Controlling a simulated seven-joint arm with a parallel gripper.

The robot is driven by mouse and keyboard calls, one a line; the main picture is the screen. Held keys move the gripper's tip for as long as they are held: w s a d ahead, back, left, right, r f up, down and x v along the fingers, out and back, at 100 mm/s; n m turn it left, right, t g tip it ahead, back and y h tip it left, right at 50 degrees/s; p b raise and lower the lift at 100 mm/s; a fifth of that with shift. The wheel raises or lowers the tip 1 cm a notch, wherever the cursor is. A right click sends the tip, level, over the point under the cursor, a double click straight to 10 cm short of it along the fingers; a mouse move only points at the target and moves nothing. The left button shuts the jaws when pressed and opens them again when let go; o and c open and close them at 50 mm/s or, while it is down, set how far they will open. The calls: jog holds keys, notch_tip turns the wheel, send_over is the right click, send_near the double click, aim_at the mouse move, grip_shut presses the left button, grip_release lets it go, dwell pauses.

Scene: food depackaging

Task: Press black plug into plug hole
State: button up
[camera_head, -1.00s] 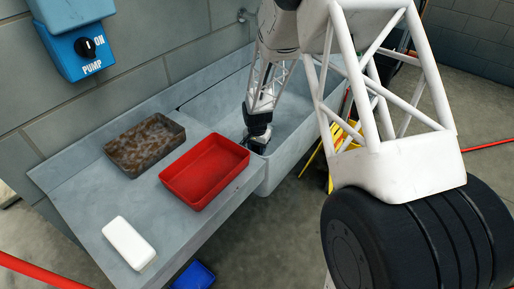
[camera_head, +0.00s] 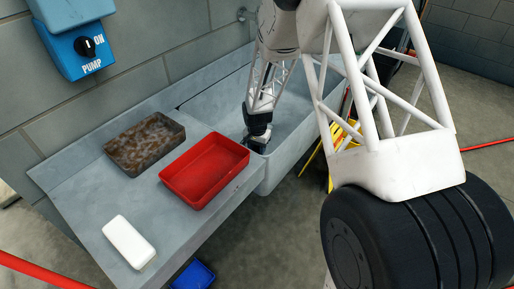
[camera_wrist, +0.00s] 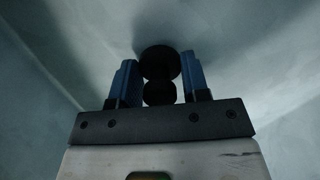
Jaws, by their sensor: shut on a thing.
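The black plug (camera_wrist: 160,64) is between the two blue fingers of my gripper (camera_wrist: 160,88) in the wrist view. It has a wide round disc and a smaller round knob, and the fingers are shut on it. The wide disc is at the far end, close to the grey basin surface; I cannot tell whether it touches. In the head view my gripper (camera_head: 256,143) is down inside the near end of the grey sink basin (camera_head: 285,165). The plug is not clearly visible there. The plug hole is not visible in either view.
A red tray (camera_head: 205,172) stands on the counter just left of the basin. A blue pump switch box (camera_head: 75,38) is on the wall. The basin walls surround my gripper.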

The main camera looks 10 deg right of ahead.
jog(key=shift+s+f, duration=0.1)
jog(key=shift+f, duration=1)
dwell(2.1)
jog(key=shift+r, duration=0.2)
jog(key=shift+r, duration=2.65)
jog(key=shift+w, duration=0.2)
jog(key=w+d+r+n, duration=0.1)
jog(key=w+d+r, duration=0.1)
jog(key=w, duration=0.7)
jog(key=w+d+r+n, duration=0.2)
jog(key=w+d, duration=0.3)
jog(key=w, duration=0.4)
jog(key=shift+w+d+r, duration=0.2)
jog(key=shift+w+r, duration=0.15)
jog(key=shift+r, duration=0.1)
jog(key=s+a+n, duration=0.1)
jog(key=s+a, duration=0.1)
jog(key=s, duration=0.4)
jog(key=s+a+f+n, duration=0.1)
jog(key=s+a, duration=0.2)
jog(key=s, duration=0.3)
jog(key=s+a+f+n, duration=0.1)
jog(key=s+a, duration=0.1)
jog(key=s, duration=0.5)
jog(key=shift+a+f, duration=0.1)
jog(key=shift+a, duration=0.15)
